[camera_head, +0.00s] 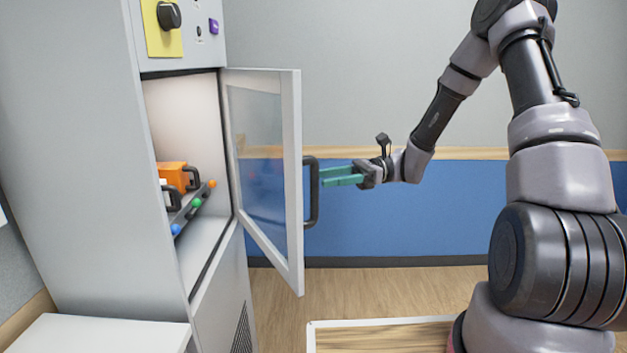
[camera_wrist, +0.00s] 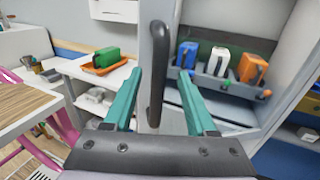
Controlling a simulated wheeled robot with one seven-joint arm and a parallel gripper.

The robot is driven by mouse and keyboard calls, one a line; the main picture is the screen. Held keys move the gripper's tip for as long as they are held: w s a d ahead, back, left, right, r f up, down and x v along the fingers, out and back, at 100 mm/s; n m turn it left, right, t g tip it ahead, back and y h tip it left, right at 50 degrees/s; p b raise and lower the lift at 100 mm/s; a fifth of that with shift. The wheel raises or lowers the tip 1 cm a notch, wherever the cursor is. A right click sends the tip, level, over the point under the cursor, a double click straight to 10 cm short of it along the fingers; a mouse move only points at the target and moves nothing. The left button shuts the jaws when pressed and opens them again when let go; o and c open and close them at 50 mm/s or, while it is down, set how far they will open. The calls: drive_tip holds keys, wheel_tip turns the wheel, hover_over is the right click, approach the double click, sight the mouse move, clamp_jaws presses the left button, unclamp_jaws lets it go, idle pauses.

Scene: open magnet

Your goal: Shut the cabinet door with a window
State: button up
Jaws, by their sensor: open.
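The windowed cabinet door (camera_head: 292,170) stands wide open in the head view, swung out to the right of the grey cabinet (camera_head: 85,140). Its dark handle (camera_head: 312,190) is a vertical bar on the door's outer side. My gripper (camera_head: 324,177) is open to the right of the handle, its green fingers pointing at it. In the wrist view the handle (camera_wrist: 157,72) stands upright between and beyond the fingertips of my gripper (camera_wrist: 157,85). I cannot tell whether the fingers touch it. The door's window shows the cabinet inside behind the handle.
Inside the cabinet, an orange block (camera_head: 172,176) with a black handle sits by a rack with coloured knobs (camera_head: 196,202). A white surface (camera_head: 100,335) stands at lower left. In the wrist view, a white shelf (camera_wrist: 90,72) holds an orange tray with a green block.

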drive_tip(key=shift+x, duration=1.85)
clamp_jaws()
